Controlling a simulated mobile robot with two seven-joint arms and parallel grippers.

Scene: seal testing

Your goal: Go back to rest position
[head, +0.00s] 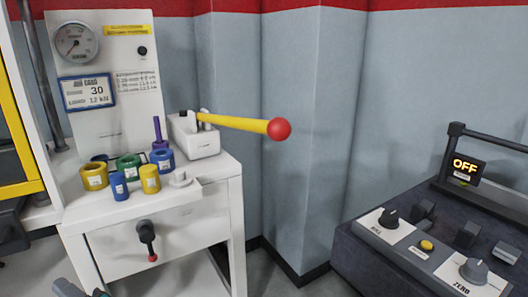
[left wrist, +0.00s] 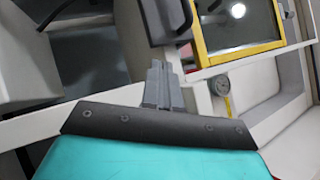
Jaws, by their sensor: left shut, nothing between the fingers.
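My left gripper (head: 67,288) shows only in part at the bottom left edge of the head view, below the white test bench (head: 215,190). In the left wrist view its two grey fingers (left wrist: 163,84) are together with nothing between them. They point toward a white machine frame with a yellow-edged window (left wrist: 238,52). My right gripper is in neither view.
The bench holds several coloured rings, including a green one (head: 130,167), and a yellow lever with a red knob (head: 279,129) sticking out right. A small black handle (head: 147,238) juts from its front. A dark control console (head: 400,262) stands at right.

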